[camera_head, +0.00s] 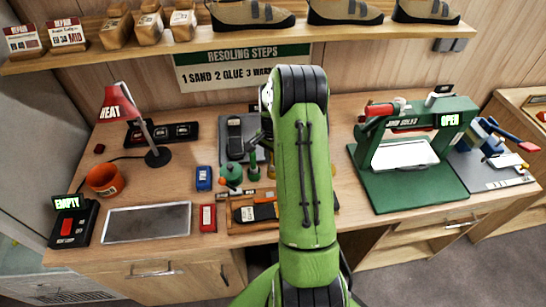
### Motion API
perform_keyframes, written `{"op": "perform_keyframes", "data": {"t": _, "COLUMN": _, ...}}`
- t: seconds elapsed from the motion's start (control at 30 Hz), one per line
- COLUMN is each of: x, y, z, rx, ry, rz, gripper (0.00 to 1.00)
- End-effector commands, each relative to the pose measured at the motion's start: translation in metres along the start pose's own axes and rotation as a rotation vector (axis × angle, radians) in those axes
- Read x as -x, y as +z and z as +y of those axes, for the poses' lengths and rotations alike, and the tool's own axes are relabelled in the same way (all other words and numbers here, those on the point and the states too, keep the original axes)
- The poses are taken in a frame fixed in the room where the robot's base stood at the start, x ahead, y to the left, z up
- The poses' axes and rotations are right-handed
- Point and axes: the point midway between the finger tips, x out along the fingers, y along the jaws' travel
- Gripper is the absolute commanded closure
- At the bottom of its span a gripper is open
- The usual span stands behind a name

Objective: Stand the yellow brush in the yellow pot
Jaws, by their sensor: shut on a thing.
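My green arm stands upright in the middle of the head view and covers the centre of the workbench. My gripper does not show; it is hidden behind the arm, so I cannot see what it holds. I cannot make out a yellow brush or a clearly yellow pot. Small green items (231,173) stand just left of the arm, with yellowish bits near them too small to tell.
A red lamp (118,104), a grey tray (147,223), a blue item (204,178) and a red item (208,217) are on the left of the bench (290,95). A green press (412,190) marked OPEN stands right. A shoe shelf (100,60) runs above.

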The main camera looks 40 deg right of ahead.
Motion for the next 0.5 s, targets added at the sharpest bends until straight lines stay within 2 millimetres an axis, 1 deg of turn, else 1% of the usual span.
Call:
{"op": "perform_keyframes", "data": {"t": 0.03, "x": 0.0007, "y": -0.0001, "z": -0.0001, "rx": 0.0, "ry": 0.0, "rz": 0.0, "gripper": 0.74}}
{"op": "perform_keyframes", "data": {"t": 0.2, "x": 0.0009, "y": -0.0001, "z": -0.0001, "rx": 0.0, "ry": 0.0, "rz": 0.0, "gripper": 0.48}}
{"op": "perform_keyframes", "data": {"t": 0.5, "x": 0.003, "y": -0.0003, "z": -0.0002, "rx": 0.0, "ry": -0.001, "rz": 0.001, "gripper": 0.47}}
